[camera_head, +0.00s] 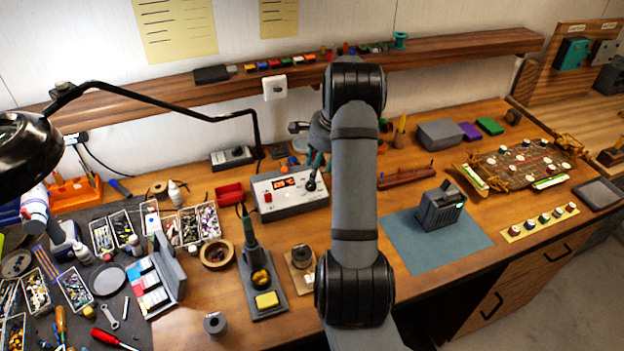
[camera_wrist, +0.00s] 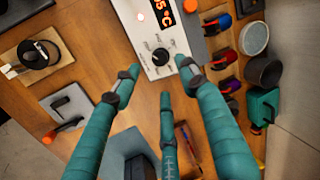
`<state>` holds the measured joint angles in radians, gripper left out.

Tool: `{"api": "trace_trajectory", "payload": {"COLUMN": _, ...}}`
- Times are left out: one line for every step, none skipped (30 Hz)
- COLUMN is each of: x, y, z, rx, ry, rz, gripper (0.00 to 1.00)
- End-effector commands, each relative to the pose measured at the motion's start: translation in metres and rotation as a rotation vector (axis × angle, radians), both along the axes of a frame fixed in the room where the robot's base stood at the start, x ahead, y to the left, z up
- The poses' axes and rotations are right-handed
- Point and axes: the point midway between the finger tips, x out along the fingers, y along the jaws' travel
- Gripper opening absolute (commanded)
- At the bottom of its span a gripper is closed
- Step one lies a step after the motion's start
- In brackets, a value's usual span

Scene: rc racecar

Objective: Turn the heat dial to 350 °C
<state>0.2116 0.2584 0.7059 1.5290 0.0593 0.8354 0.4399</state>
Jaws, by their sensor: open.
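The soldering station (camera_head: 290,205) is a pale box with a lit orange display and a red button, at the back middle of the bench. Its heat dial (camera_wrist: 160,57) is a round black knob on the white panel in the wrist view; the scale marks around it are too small to read. The display (camera_wrist: 162,15) is cut off by the frame and shows "5 °C" at its end. My gripper (camera_wrist: 158,70) is open and empty, with teal fingers spread to either side of the dial. I cannot tell whether any finger touches it. In the head view my gripper (camera_head: 317,165) is partly hidden by my arm.
A soldering iron in its stand (camera_head: 262,285) is in front of the station. A red bin (camera_head: 229,194) stands close to its left. A brown rack (camera_head: 405,177) lies to the right. A blue mat (camera_head: 400,255) carries a grey device (camera_head: 440,207).

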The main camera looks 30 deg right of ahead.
Motion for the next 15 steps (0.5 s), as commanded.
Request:
{"api": "trace_trajectory", "payload": {"x": 0.002, "y": 0.002, "z": -0.008, "rx": 0.002, "ry": 0.005, "rz": 0.002, "gripper": 0.43}}
{"api": "trace_trajectory", "payload": {"x": 0.003, "y": 0.003, "z": -0.014, "rx": 0.004, "ry": 0.005, "rz": 0.001, "gripper": 0.43}}
{"api": "trace_trajectory", "payload": {"x": 0.005, "y": 0.003, "z": -0.021, "rx": 0.002, "ry": 0.005, "rz": 0.002, "gripper": 0.43}}
{"api": "trace_trajectory", "payload": {"x": 0.007, "y": 0.003, "z": -0.027, "rx": 0.002, "ry": 0.005, "rz": 0.002, "gripper": 0.43}}
{"api": "trace_trajectory", "payload": {"x": 0.009, "y": 0.003, "z": -0.032, "rx": 0.003, "ry": 0.004, "rz": 0.002, "gripper": 0.43}}
{"api": "trace_trajectory", "payload": {"x": 0.011, "y": 0.004, "z": -0.038, "rx": 0.001, "ry": 0.002, "rz": 0.002, "gripper": 0.43}}
{"api": "trace_trajectory", "payload": {"x": 0.012, "y": 0.004, "z": -0.043, "rx": 0.001, "ry": 0.002, "rz": 0.001, "gripper": 0.43}}
{"api": "trace_trajectory", "payload": {"x": 0.013, "y": 0.004, "z": -0.047, "rx": 0.0, "ry": 0.002, "rz": 0.001, "gripper": 0.43}}
{"api": "trace_trajectory", "payload": {"x": 0.014, "y": 0.004, "z": -0.052, "rx": 0.001, "ry": 0.002, "rz": 0.002, "gripper": 0.43}}
{"api": "trace_trajectory", "payload": {"x": 0.016, "y": 0.005, "z": -0.056, "rx": 0.0, "ry": 0.001, "rz": 0.001, "gripper": 0.43}}
{"api": "trace_trajectory", "payload": {"x": 0.016, "y": 0.005, "z": -0.059, "rx": 0.001, "ry": 0.001, "rz": 0.002, "gripper": 0.43}}
{"api": "trace_trajectory", "payload": {"x": 0.017, "y": 0.005, "z": -0.062, "rx": -0.001, "ry": 0.0, "rz": 0.002, "gripper": 0.43}}
{"api": "trace_trajectory", "payload": {"x": 0.018, "y": 0.005, "z": -0.064, "rx": -0.001, "ry": 0.0, "rz": 0.003, "gripper": 0.43}}
{"api": "trace_trajectory", "payload": {"x": 0.019, "y": 0.005, "z": -0.066, "rx": -0.002, "ry": 0.0, "rz": 0.003, "gripper": 0.43}}
{"api": "trace_trajectory", "payload": {"x": 0.019, "y": 0.005, "z": -0.068, "rx": -0.001, "ry": -0.001, "rz": 0.002, "gripper": 0.43}}
